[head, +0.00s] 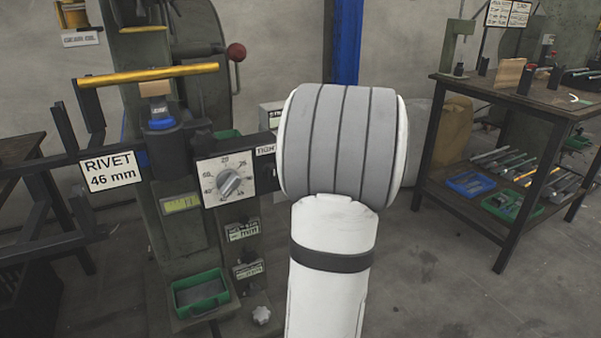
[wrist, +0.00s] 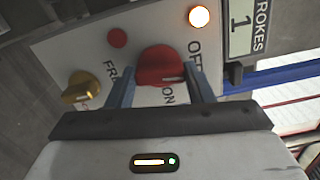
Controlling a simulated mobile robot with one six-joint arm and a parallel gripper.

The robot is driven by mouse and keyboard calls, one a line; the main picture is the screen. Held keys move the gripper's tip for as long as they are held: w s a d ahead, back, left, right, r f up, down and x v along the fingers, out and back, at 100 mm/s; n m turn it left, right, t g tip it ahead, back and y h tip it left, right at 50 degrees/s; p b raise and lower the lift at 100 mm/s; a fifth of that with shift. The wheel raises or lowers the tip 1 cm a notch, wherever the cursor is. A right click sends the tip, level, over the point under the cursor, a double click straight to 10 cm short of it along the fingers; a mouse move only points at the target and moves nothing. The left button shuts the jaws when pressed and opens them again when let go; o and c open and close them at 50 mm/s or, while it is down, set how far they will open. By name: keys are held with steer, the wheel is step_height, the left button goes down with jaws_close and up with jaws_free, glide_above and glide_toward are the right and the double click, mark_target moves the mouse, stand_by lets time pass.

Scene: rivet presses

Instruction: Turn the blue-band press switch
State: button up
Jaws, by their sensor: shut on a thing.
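The press switch is a red knob (wrist: 160,62) on a pale panel in the wrist view, with OFF and ON lettering beside it. A pale mark on its lower edge lies near the ON lettering. My gripper (wrist: 163,78) is shut on the red knob, with one finger on each side. A round lamp (wrist: 199,17) near OFF is lit. In the head view, the press with a blue band (head: 161,123) stands left of centre, with a RIVET 46 mm sign. My arm hides the gripper and switch there.
In the wrist view, a yellow knob (wrist: 80,87) and a dark red button (wrist: 117,38) are left of the red knob; a strokes counter (wrist: 241,25) reads 1. The head view shows a dial (head: 228,183), a green bin (head: 200,292) and a workbench (head: 500,92) at right, with open floor between.

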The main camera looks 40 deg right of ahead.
steer(key=shift+f+n, duration=0.1)
steer(key=shift+n, duration=0.8)
steer(key=shift+a+b, duration=0.1)
steer(key=shift+b, duration=0.2)
steer(key=o, duration=1)
steer(key=p+v, duration=0.2)
steer(key=v, duration=0.5)
steer(key=shift+s, duration=0.35)
